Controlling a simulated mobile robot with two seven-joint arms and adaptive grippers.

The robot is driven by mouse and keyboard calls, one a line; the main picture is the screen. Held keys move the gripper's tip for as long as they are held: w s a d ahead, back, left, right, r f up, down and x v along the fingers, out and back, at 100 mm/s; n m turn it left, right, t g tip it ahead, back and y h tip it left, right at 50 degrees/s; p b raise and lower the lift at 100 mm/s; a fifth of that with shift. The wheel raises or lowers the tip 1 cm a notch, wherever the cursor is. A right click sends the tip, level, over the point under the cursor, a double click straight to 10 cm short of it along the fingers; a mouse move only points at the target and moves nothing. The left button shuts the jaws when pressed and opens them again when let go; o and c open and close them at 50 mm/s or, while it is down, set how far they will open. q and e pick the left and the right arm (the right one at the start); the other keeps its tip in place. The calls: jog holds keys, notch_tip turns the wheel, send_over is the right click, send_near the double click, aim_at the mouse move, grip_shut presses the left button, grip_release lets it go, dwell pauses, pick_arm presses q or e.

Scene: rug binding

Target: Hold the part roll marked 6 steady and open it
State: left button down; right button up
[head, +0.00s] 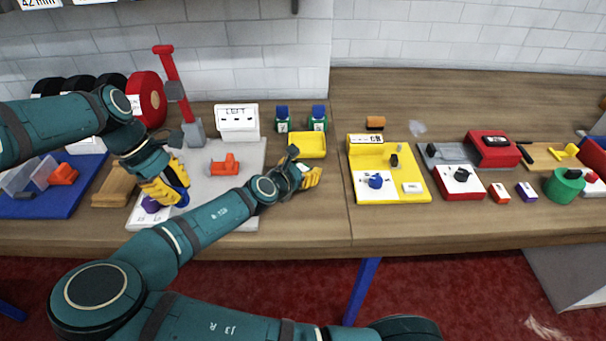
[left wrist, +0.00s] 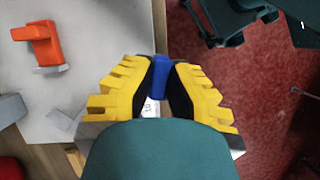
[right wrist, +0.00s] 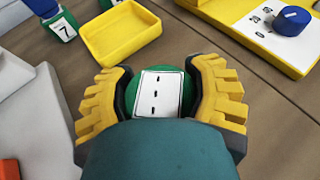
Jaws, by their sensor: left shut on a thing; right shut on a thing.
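My left gripper (head: 170,183) is shut on a blue piece (left wrist: 160,80), like the blue tops of the standing rolls. My right gripper (head: 304,178) is shut on a green round body (right wrist: 190,92) with a white label bearing short black marks; I read no 6 on it. The blue piece and green body are well apart, with the grey board between the grippers. Two green rolls with blue tops, a left one (head: 282,118) and a right one (head: 318,118), stand behind; the one in the right wrist view (right wrist: 62,28) shows a 7.
A yellow tray (head: 308,145) lies just beyond my right gripper. The grey board (head: 250,158) carries an orange block (head: 226,165) and a red-handled lever (head: 170,65). A yellow-and-white panel (head: 390,187) is to the right. Bare table lies right of my right gripper.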

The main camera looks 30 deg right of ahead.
pick_arm(q)
jog(key=shift+f, duration=0.15)
pick_arm(e)
jog(key=shift+f, duration=0.6)
jog(key=shift+f, duration=0.15)
jog(key=o, duration=1.5)
jog(key=shift+c, duration=0.2)
